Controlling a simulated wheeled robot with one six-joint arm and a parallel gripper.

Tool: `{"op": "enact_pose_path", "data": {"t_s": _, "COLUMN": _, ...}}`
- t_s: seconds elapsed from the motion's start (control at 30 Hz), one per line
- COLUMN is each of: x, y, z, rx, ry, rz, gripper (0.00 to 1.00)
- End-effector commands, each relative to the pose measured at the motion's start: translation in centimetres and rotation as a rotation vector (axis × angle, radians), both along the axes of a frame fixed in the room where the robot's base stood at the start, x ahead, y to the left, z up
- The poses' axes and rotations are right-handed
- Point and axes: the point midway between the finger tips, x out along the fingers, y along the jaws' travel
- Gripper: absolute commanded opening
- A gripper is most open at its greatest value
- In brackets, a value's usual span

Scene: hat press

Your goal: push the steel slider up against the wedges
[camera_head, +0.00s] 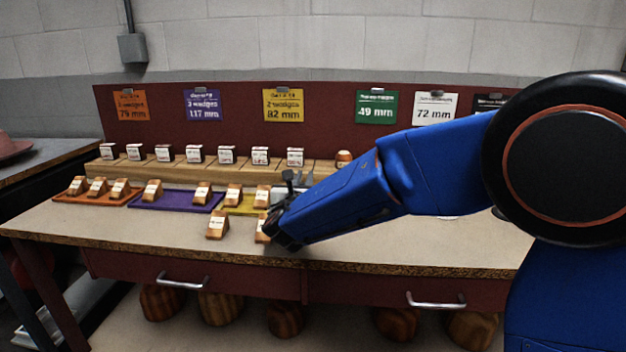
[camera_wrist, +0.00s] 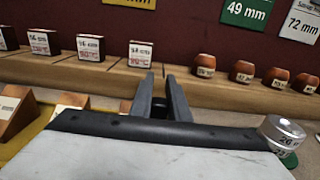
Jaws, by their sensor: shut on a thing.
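My gripper (camera_head: 291,180) reaches over the bench beside the yellow tray (camera_head: 246,210). In the wrist view its two dark fingers (camera_wrist: 162,92) are close together, with a small dark part between them; its shape is mostly hidden. I cannot make out the steel slider clearly. Two wooden wedges (camera_head: 234,194) (camera_head: 263,196) stand on the yellow tray. A wedge (camera_wrist: 14,112) shows at the left of the wrist view, and another (camera_wrist: 70,108) is partly hidden behind my gripper's body. One loose wedge (camera_head: 217,225) stands in front of the tray; another (camera_head: 262,229) is partly covered by my gripper.
An orange tray (camera_head: 62,198) and a purple tray (camera_head: 136,206) hold wedges at left. Behind is a wooden rack (camera_head: 180,168) with labelled blocks. A silvery round piece (camera_wrist: 283,130) lies right of my gripper. Cards hang on the red backboard (camera_head: 330,115).

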Motion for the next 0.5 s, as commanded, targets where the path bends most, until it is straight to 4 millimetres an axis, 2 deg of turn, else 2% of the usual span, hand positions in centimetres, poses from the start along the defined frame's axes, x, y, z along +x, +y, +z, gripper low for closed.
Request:
{"op": "enact_pose_path", "data": {"t_s": 0.17, "x": 0.02, "y": -0.09, "z": -0.02, "rx": 0.0, "ry": 0.001, "rz": -0.001, "gripper": 0.0}}
{"op": "enact_pose_path", "data": {"t_s": 0.2, "x": 0.02, "y": -0.09, "z": -0.02, "rx": 0.0, "ry": 0.001, "rz": -0.001, "gripper": 0.25}}
{"op": "enact_pose_path", "data": {"t_s": 0.23, "x": 0.02, "y": -0.1, "z": -0.02, "rx": 0.0, "ry": 0.001, "rz": -0.001, "gripper": 0.32}}
{"op": "enact_pose_path", "data": {"t_s": 0.5, "x": 0.0, "y": -0.1, "z": 0.0, "rx": 0.0, "ry": 0.0, "rz": -0.001, "gripper": 0.34}}
